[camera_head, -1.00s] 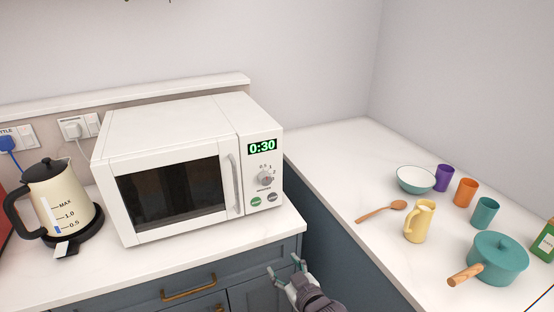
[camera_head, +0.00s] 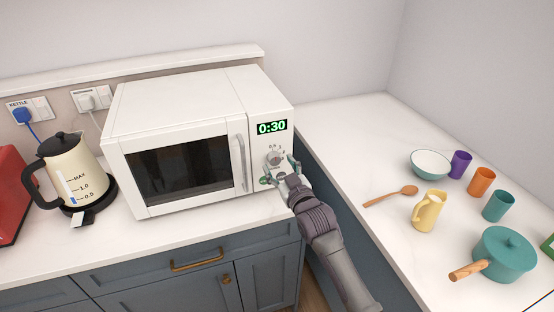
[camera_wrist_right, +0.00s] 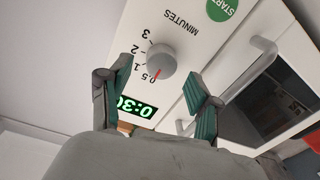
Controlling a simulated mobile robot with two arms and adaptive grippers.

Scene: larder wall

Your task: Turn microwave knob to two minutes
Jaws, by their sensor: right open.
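The white microwave (camera_head: 180,105) stands on the counter with its door shut. Its green display (camera_head: 272,127) reads 0:30, and shows upside down in the right wrist view (camera_wrist_right: 137,107). The round grey minutes knob (camera_wrist_right: 161,60) has a red mark pointing at about 0.5; labels 1, 2 and 3 lie around it. In the head view the knob (camera_head: 274,158) is just above the fingers. My right gripper (camera_head: 281,170) is open in front of the control panel. In the wrist view its green-padded fingers (camera_wrist_right: 158,74) lie either side of the knob, apart from it. My left gripper is out of view.
A green START button (camera_wrist_right: 220,8) sits beside the knob. The door handle (camera_head: 240,163) stands out left of the panel. A cream kettle (camera_head: 75,175) is at left. A wooden spoon (camera_head: 390,196), yellow jug (camera_head: 428,211) and teal pot (camera_head: 505,255) are on the right counter.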

